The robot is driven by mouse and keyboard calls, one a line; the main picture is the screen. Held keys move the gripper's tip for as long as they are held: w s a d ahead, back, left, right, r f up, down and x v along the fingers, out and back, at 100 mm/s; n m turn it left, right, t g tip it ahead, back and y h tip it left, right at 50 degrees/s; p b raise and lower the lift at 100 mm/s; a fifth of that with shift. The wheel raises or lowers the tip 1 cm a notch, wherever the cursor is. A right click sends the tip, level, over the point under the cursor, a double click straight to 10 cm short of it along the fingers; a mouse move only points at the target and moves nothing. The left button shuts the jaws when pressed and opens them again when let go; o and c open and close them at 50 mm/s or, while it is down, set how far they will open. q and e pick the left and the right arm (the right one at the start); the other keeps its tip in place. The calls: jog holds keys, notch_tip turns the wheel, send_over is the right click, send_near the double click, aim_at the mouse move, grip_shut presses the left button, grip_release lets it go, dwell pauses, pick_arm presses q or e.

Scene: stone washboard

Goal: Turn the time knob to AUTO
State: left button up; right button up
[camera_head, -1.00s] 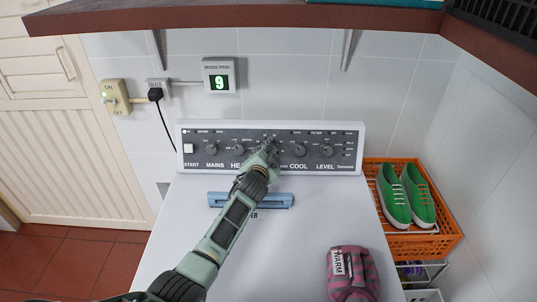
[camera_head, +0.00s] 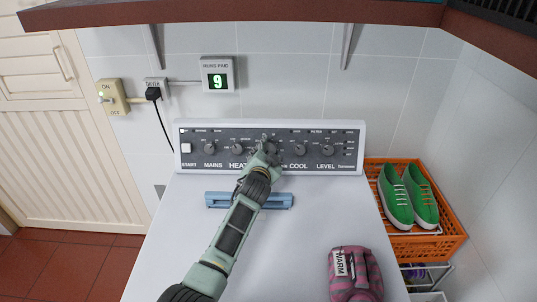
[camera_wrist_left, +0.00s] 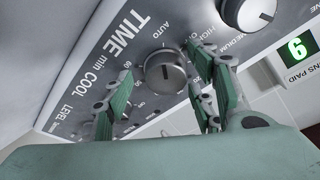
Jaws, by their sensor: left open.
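The time knob (camera_wrist_left: 165,78), round and grey, shows in the left wrist view on the dark control panel, beside the TIME label (camera_wrist_left: 125,38) and the AUTO mark (camera_wrist_left: 172,29). Its pointer direction is hard to read. My left gripper (camera_wrist_left: 160,82) is open, with green fingers on both sides of the knob; I cannot tell whether they touch it. In the head view my left gripper (camera_head: 267,150) is at the panel between HEAT and COOL and mostly hides the time knob. My right gripper is not in view.
The control panel (camera_head: 220,136) also carries the COOL knob (camera_head: 300,150), the LEVEL knob (camera_head: 327,150) and a white START button (camera_head: 186,148). A pink bundle (camera_head: 355,275) lies on the white top. Green shoes (camera_head: 408,195) sit in an orange basket (camera_head: 447,240) at right.

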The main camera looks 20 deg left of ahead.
pick_arm(q)
jog(key=shift+s, duration=0.1)
jog(key=v, duration=1.2)
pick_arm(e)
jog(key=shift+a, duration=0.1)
pick_arm(q)
jog(key=shift+f, duration=0.1)
jog(key=shift+c, duration=0.2)
